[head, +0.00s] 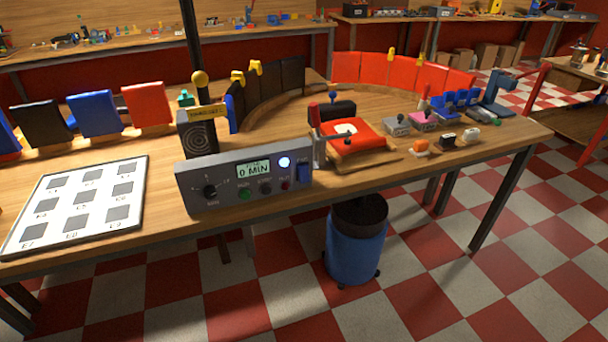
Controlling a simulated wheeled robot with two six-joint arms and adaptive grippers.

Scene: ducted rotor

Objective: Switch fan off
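A grey control box (240,184) stands at the front of the wooden table. Its display (253,169) reads "0 MIN". A black knob (210,191) is at its left, and a round light (285,162) glows bluish white at its upper right. A green button (244,195) and a red one (286,184) sit low on its face. A blue switch (303,172) is at its right end; its position is too small to tell. Behind stands a dark box with a ringed round face (199,137); I cannot tell whether it is the fan. Neither gripper is in view.
A white board with grey squares (78,204) lies at left. A red cushion-like block (352,137) and several small switch boxes (397,124) stand to the right. A black pole (194,60) rises behind the control box. A blue bin (355,245) stands on the checkered floor.

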